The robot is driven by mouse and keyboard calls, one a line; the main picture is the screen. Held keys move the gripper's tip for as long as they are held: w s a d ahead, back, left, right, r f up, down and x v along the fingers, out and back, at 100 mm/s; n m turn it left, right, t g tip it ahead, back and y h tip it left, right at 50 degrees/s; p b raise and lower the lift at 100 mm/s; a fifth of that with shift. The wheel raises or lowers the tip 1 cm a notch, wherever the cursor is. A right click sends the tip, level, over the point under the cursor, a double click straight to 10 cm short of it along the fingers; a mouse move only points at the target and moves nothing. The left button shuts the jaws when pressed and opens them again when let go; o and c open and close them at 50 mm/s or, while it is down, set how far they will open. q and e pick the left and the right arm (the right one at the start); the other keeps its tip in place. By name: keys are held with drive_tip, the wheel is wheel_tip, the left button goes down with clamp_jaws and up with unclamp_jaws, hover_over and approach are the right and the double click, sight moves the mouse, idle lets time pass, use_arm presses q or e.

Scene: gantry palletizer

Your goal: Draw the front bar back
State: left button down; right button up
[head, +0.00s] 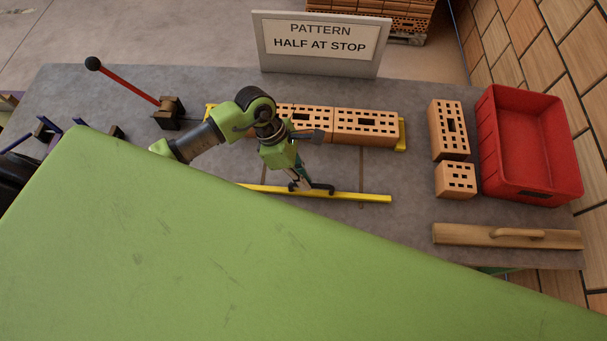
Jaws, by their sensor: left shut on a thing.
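The front bar (355,197) is a long yellow bar lying across the grey table, on the near side of a row of bricks and apart from it. My left gripper (312,187) points down at the bar and is shut on it near its middle. The bar's left end is hidden behind a large green surface in the foreground. The row of orange perforated bricks (364,126) lies farther back, partly hidden by my left arm. A yellow piece (401,135) shows at the row's right end. My right gripper is not in view.
A sign reading "PATTERN HALF AT STOP" (318,44) stands behind the row. A red-handled lever (130,82) is at the left. Two loose bricks (447,130), a red crate (488,135) and a wooden float (465,235) are at the right. Table between row and bar is clear.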

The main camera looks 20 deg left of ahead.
use_arm(q)
drive_tip(key=shift+s+d, duration=0.1)
drive_tip(key=shift+s, duration=0.25)
drive_tip(key=c, duration=2.2)
unclamp_jaws()
drive_tip(key=shift+w+f, duration=0.1)
drive_tip(key=shift+w, duration=0.05)
drive_tip(key=shift+c, duration=0.2)
drive_tip(key=shift+o, duration=0.5)
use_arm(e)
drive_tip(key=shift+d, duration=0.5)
use_arm(q)
drive_tip(key=shift+r, duration=0.25)
drive_tip(key=v, duration=1.1)
drive_tip(key=shift+a+r, duration=0.25)
drive_tip(key=shift+r, duration=0.1)
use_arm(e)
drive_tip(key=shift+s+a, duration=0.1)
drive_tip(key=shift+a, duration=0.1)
